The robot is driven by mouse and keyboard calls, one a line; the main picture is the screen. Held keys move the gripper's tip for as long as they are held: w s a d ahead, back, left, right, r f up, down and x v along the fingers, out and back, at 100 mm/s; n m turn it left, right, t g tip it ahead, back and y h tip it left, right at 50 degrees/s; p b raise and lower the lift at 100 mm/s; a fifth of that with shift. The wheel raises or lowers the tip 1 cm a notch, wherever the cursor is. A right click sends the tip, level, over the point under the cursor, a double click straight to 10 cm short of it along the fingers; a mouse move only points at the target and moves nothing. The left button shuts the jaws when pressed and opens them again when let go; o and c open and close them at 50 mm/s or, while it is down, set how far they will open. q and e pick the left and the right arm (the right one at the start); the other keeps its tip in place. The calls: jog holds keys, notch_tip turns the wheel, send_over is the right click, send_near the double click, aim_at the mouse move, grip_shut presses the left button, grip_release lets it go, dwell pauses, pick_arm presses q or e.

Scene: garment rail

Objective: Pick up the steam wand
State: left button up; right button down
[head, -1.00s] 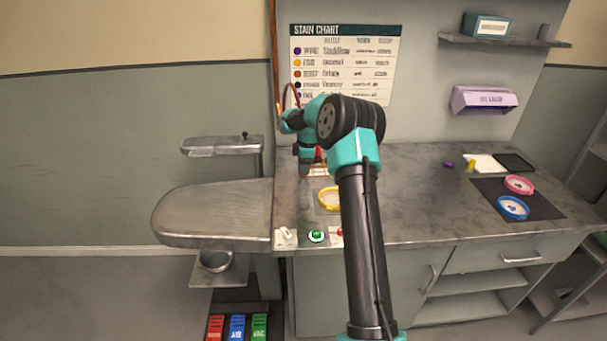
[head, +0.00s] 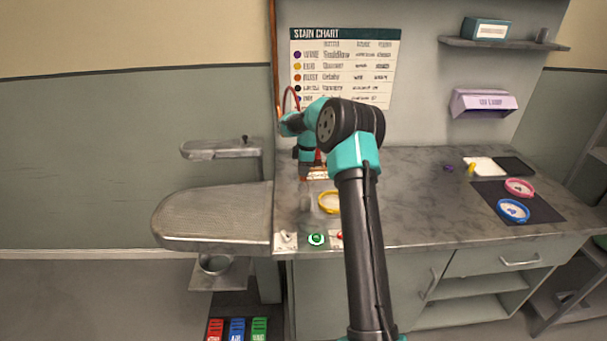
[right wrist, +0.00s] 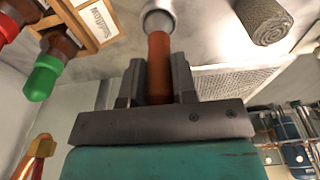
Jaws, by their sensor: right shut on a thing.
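The steam wand (right wrist: 159,52) appears in the right wrist view as an orange-brown handle with a round grey metal end at the top. My right gripper (right wrist: 160,78) is shut on this handle, one dark finger on each side. In the head view my right arm reaches to the left end of the counter, and its wrist hides the fingers and most of the wand. A thin reddish hose (head: 287,97) curves behind the wrist. My left gripper is not in view.
A wooden box (right wrist: 97,20) of bottles with red and green caps stands close by, with a grey roll (right wrist: 264,20) opposite. The ironing board (head: 215,213) extends left of the counter. A yellow ring (head: 329,202) lies near the arm.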

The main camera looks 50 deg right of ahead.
notch_tip(320, 180, up, 10)
dwell(0.6)
